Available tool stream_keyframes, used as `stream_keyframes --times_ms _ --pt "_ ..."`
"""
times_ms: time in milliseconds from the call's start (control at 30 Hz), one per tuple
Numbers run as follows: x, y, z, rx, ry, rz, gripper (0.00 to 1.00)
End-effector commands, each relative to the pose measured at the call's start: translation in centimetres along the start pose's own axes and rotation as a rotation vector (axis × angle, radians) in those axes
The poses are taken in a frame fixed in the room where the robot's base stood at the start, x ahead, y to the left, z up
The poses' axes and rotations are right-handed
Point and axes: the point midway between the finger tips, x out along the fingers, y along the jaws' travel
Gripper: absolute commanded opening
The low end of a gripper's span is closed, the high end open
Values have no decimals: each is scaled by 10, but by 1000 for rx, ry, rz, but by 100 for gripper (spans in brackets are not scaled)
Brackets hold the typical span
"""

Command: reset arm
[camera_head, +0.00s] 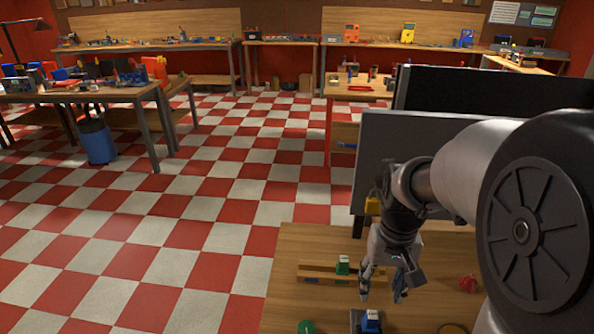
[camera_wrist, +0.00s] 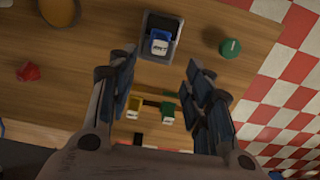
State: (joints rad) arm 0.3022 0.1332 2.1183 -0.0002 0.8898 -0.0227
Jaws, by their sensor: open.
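My gripper (camera_head: 382,283) hangs from my arm above the wooden table (camera_head: 290,250) at the lower right of the head view. In the wrist view my gripper (camera_wrist: 160,90) has its fingers spread wide apart, with nothing between them but the table scene below. A green block (camera_head: 343,265) sits at a wooden rack (camera_head: 318,273) left of the gripper; the green block (camera_wrist: 168,113) also shows in the wrist view beside a yellow block (camera_wrist: 134,107). A blue block with a white label (camera_wrist: 159,43) lies in a dark tray (camera_wrist: 148,56).
A green round piece (camera_wrist: 230,47), a red piece (camera_wrist: 29,72) and an orange-brown round dish (camera_wrist: 60,10) lie on the table. Grey panels (camera_head: 385,135) stand behind my arm. The checkered floor (camera_head: 150,230) to the left is open; workbenches (camera_head: 80,95) stand farther back.

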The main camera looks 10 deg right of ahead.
Motion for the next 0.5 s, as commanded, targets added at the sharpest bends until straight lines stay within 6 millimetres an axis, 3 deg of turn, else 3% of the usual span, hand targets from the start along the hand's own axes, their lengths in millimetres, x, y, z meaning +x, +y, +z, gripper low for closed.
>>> stream_keyframes --times_ms 167,300,500 --pt "-22 -12 14 -32 49 0 46" --pt "-57 -32 46 -92 140 -4 46" --pt "-89 -54 103 -185 273 -22 46"
